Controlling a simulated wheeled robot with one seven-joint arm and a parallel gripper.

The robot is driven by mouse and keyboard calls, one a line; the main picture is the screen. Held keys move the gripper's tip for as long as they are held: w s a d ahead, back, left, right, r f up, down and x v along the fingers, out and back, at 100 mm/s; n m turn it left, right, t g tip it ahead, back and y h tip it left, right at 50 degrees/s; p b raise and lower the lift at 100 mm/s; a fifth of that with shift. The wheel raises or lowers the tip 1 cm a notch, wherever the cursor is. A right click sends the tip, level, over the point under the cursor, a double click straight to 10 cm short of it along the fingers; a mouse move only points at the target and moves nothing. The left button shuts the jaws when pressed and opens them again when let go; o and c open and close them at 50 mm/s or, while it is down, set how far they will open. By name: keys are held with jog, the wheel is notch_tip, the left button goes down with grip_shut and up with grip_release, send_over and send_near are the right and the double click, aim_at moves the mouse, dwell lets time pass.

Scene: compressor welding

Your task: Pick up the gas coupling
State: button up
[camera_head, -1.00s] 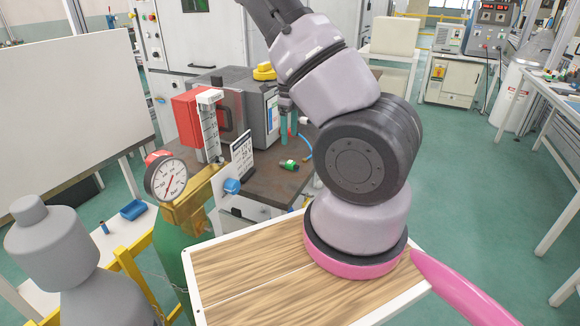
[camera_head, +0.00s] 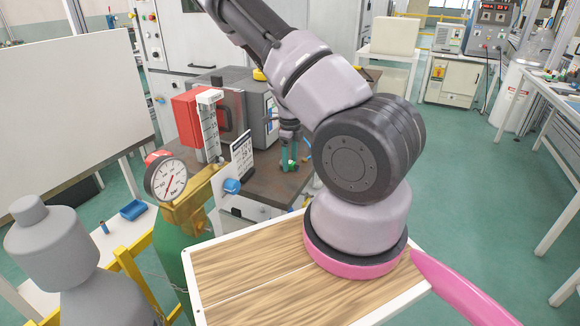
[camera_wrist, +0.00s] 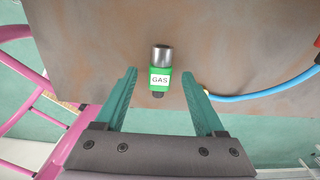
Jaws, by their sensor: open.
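The gas coupling (camera_wrist: 160,74) is a small green piece with a silver metal end and a white label reading GAS. It lies on the brown metal tabletop (camera_wrist: 90,60). In the wrist view it sits between and a little beyond the tips of my gripper's (camera_wrist: 160,82) two teal fingers, with clear gaps on both sides. The fingers are open and hold nothing. In the head view my gripper (camera_head: 289,166) is low at the tabletop, right over the coupling (camera_head: 291,162), which is mostly hidden by the fingers.
A blue hose (camera_wrist: 262,92) with a brass end lies close to the right finger. A red part (camera_wrist: 317,48) shows at the right edge. In the head view a grey machine (camera_head: 255,115), a red box (camera_head: 190,118) and a pressure gauge (camera_head: 170,180) stand left of my gripper.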

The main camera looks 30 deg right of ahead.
aim_at(290, 162)
grip_shut()
jog(key=shift+r, duration=0.1)
notch_tip(290, 162, up, 10)
dwell(0.5)
